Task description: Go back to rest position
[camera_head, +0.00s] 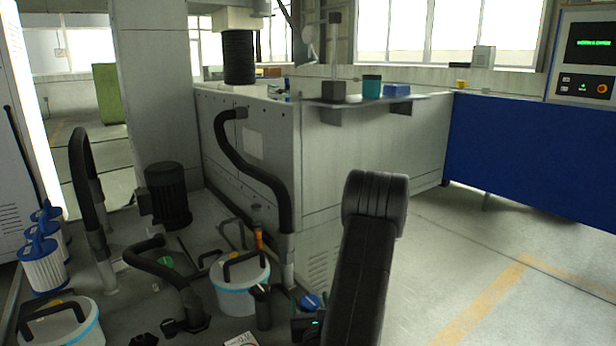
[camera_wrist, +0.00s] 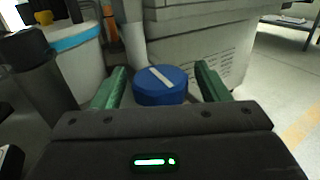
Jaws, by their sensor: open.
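My gripper (camera_wrist: 160,74) is open in the wrist view, with its two green fingers spread apart. A round blue lid-like object (camera_wrist: 158,92) with a white stripe on top shows between and beyond the fingers. I cannot tell whether the fingers touch it. In the head view the blue object (camera_head: 309,301) is low in the middle, beside my arm. My black arm reaches down in front of the machine, and its lower end is largely hidden at the bottom edge.
A white bucket (camera_head: 240,294) with a blue band stands left of my arm, near black hoses (camera_head: 165,272) and a dark motor (camera_head: 168,195). The large grey machine (camera_head: 330,150) stands behind. Bare floor (camera_head: 440,260) lies to the right, before a blue panel (camera_head: 535,150).

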